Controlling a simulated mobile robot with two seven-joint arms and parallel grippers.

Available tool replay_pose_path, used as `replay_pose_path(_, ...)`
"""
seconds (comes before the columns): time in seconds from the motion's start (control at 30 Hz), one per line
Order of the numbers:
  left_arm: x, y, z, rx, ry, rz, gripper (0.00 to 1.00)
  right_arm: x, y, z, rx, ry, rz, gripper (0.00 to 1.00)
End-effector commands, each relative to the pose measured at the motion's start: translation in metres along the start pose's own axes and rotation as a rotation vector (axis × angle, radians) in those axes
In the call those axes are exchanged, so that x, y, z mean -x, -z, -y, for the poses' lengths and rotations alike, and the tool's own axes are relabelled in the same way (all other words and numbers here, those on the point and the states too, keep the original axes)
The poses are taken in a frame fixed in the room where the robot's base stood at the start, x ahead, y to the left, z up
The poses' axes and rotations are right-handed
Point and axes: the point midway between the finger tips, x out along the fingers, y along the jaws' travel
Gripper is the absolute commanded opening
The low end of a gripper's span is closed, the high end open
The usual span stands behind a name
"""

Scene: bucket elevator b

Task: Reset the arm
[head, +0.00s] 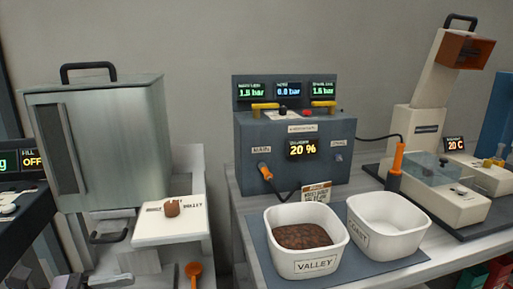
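Neither of my grippers can be made out in the head view. Some dark grey shapes at the bottom left edge are too cut off to identify. A tall cream machine (427,90) stands at the right, with a slanted column, a brown-orange hopper (464,50) at its top and a display reading 20 C. An orange-handled piece (397,160) stands upright at its left side. Which arm the task means cannot be told from this view.
A white VALLEY bin (317,264) holding brown granules and an empty white COAST bin (388,240) stand on a blue mat. A metal cabinet (120,150) stands left, beside a white tray (168,234) with a small brown piece.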

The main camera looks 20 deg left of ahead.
Motion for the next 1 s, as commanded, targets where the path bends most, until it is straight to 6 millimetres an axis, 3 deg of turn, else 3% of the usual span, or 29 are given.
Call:
replay_pose_path(0.27,-0.022,0.022,-0.025,0.718,-0.302,0.176,0.61,0.000,0.000,-0.001,0.007,0.000,0.001,0.33)
replay_pose_path(0.4,-0.025,0.053,-0.032,1.165,-0.475,0.290,0.61,0.000,-0.001,-0.002,0.010,0.000,0.001,0.33)
replay_pose_path(0.53,-0.022,0.092,-0.025,1.586,-0.648,0.400,0.61,0.000,0.000,-0.002,0.011,0.001,0.001,0.33)
replay_pose_path(0.67,-0.017,0.138,-0.002,1.996,-0.848,0.517,0.61,0.000,0.000,-0.002,0.011,0.001,0.000,0.33)
replay_pose_path(0.8,-0.009,0.184,0.037,2.367,-1.089,0.638,0.61,0.000,0.000,-0.002,0.011,0.001,0.000,0.33)
replay_pose_path(0.97,-0.001,0.222,0.093,2.676,-1.385,0.769,0.61,0.000,0.000,-0.002,0.011,0.001,0.000,0.33)
replay_pose_path(1.0,0.002,0.230,0.108,-2.625,1.408,-0.767,0.61,0.000,0.000,-0.002,0.011,0.001,0.000,0.33)
